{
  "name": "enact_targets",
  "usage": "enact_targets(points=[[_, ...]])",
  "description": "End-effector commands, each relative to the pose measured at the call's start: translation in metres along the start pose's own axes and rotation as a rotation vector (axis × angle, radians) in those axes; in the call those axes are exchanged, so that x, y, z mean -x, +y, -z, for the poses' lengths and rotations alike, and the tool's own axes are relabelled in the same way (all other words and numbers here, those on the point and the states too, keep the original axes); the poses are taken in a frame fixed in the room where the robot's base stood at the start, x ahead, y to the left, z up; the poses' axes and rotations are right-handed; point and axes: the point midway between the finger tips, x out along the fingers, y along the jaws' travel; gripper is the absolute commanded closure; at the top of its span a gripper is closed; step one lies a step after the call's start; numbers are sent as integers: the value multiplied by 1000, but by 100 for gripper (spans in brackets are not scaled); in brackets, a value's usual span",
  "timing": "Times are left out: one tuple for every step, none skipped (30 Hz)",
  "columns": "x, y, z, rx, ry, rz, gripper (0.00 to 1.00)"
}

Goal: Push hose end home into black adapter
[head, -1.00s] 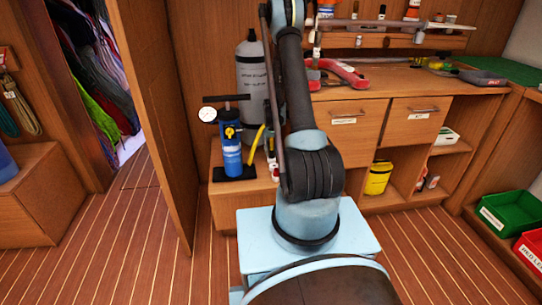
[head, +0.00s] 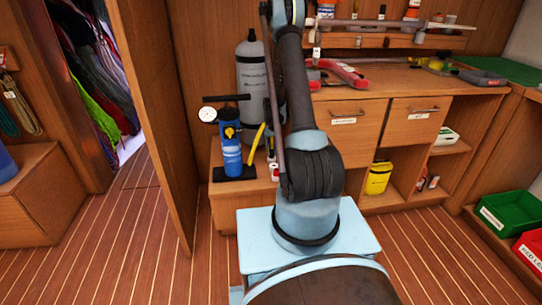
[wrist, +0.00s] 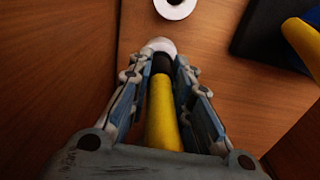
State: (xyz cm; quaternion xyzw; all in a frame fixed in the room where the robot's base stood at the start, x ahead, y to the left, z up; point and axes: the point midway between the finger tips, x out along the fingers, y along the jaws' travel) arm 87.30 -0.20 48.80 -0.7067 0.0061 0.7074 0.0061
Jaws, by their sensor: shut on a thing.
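In the wrist view my gripper (wrist: 163,58) has its two fingers on either side of a yellow hose (wrist: 163,120). The hose runs up the middle of the picture between the fingers. A black piece (wrist: 162,64) sits at its far end, between the fingertips. I cannot tell whether this is the black adapter or a black end on the hose. A pale rounded part (wrist: 158,46) lies just beyond it, and any joint there is too small to judge. In the head view my arm hides the gripper.
A blue pump (head: 231,155) with a gauge stands on the low wooden bench (head: 235,200), and a yellow length (head: 258,138) rises beside it. A grey cylinder (head: 252,75) stands behind. In the wrist view a white ring (wrist: 175,6) lies ahead and wooden panels rise at left.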

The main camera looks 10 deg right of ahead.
Motion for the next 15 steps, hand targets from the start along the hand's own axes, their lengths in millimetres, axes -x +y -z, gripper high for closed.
enact_targets(points=[[1,0,0,0,0,0,100],[1,0,0,0,0,0,100],[1,0,0,0,0,0,100],[1,0,0,0,0,0,100],[1,0,0,0,0,0,100],[1,0,0,0,0,0,100],[1,0,0,0,0,0,100],[1,0,0,0,0,0,100],[1,0,0,0,0,0,100],[1,0,0,0,0,0,100],[2,0,0,0,0,0,100],[2,0,0,0,0,0,100],[4,0,0,0,0,0,100],[5,0,0,0,0,0,100],[7,0,0,0,0,0,100]])
